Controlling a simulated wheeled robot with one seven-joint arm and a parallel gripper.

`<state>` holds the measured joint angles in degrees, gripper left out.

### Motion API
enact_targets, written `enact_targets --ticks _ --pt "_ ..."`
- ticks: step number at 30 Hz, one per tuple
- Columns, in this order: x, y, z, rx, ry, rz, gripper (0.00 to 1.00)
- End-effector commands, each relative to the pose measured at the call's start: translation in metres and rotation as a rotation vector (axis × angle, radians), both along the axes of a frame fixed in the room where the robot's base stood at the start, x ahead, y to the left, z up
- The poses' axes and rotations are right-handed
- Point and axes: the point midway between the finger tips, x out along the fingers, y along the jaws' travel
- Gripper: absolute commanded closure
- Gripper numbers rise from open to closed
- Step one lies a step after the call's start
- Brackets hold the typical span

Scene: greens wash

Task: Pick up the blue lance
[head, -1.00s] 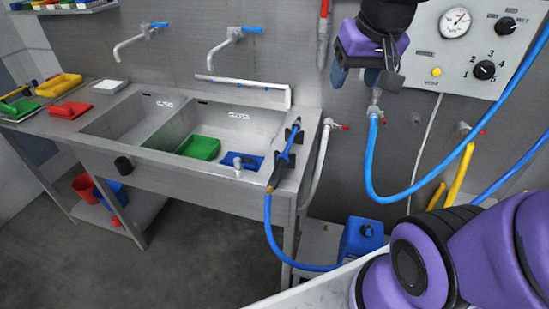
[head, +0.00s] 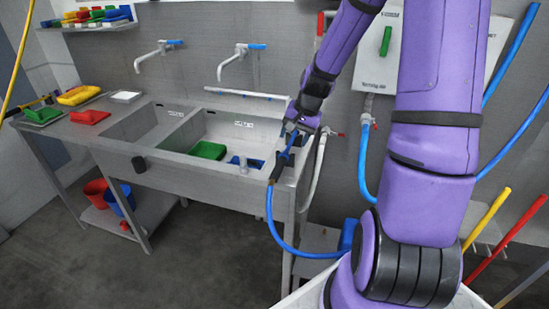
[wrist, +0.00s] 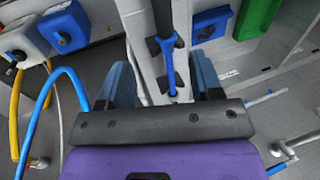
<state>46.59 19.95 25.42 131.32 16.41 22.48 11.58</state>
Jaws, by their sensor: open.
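The blue lance (head: 283,158) rests at the right end of the sink bench, with its blue hose (head: 271,222) hanging down from its near end. My gripper (head: 299,124) is at the lance's far end in the head view, and partly hides it. In the wrist view the lance (wrist: 166,44) runs between the two spread fingers of my gripper (wrist: 163,78), with dark holders along it. The jaws are open and not closed on the lance. I cannot tell how far above it they are.
The sink (head: 222,126) holds a green tray (head: 208,150) and a blue item. A pale hose with a red tap hangs just right of the bench. A blue hose (head: 364,160) hangs below the wall panel (head: 376,58). Floor in front of the bench is clear.

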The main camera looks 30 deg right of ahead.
Motion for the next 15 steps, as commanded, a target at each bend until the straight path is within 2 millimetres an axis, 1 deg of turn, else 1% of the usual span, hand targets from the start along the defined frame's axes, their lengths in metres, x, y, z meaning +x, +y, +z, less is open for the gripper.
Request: enact_targets --ticks 1,5,8,15 --pt "0.001 -0.004 -0.007 0.014 0.002 -0.019 0.41" --pt "0.003 -0.008 -0.015 0.029 0.002 -0.041 0.41" --pt "0.006 -0.006 -0.024 0.033 0.004 -0.041 0.41" --pt "0.014 0.001 -0.055 0.03 0.003 -0.041 0.41"
